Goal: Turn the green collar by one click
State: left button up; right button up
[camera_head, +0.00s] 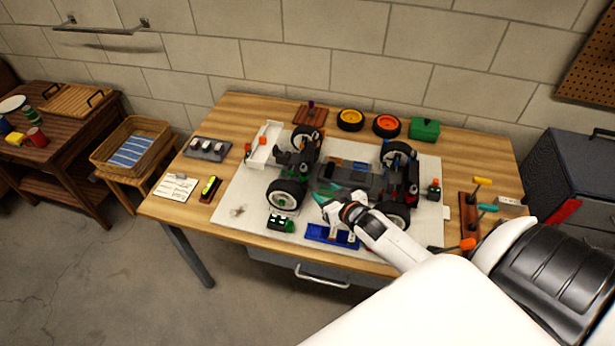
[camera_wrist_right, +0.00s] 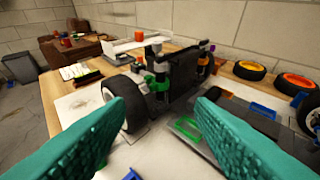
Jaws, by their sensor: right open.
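The racecar (camera_head: 345,178) stands on a pale mat on the workbench, with its wheels on. The green collar (camera_wrist_right: 158,83) shows in the right wrist view on an upright shock part beside the near front wheel (camera_wrist_right: 124,103). In the head view, green parts show at the same end of the car, too small to tell apart. My right gripper (camera_head: 327,197) is open over the near side of the car. Its teal fingers (camera_wrist_right: 163,108) frame that end in the wrist view, apart from the collar, with nothing between them. My left gripper is not in view.
A blue tray (camera_head: 332,236) and a small green block (camera_head: 280,222) lie near the bench front. Yellow (camera_head: 350,119) and orange (camera_head: 387,125) wheels and a green box (camera_head: 424,129) stand behind the car. A tool rack (camera_head: 468,215) is at right.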

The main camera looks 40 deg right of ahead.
aim_at(305, 176)
jog(key=x, duration=1.2)
jog(key=shift+w, duration=0.1)
